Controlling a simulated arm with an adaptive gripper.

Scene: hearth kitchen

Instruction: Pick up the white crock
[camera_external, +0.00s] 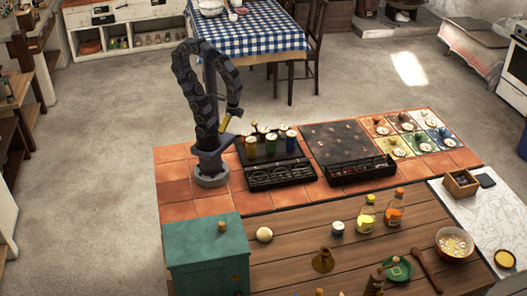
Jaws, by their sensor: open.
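A small white pot with a dark top (337,229), which looks like the white crock, stands upright on the brown wooden counter (300,245), left of two yellow-orange bottles. My gripper (226,124) is raised near my arm's base, behind and to the left of the white pot and well apart from it. It is small in the picture and its fingers are hard to make out, but it is open. I see nothing held in it.
Two bottles (366,214) (394,208) stand close right of the pot. A cream ball (264,235) and teal cabinet (207,255) are to its left. Black racks (282,174) (361,172) with jars behind lie on the tiles.

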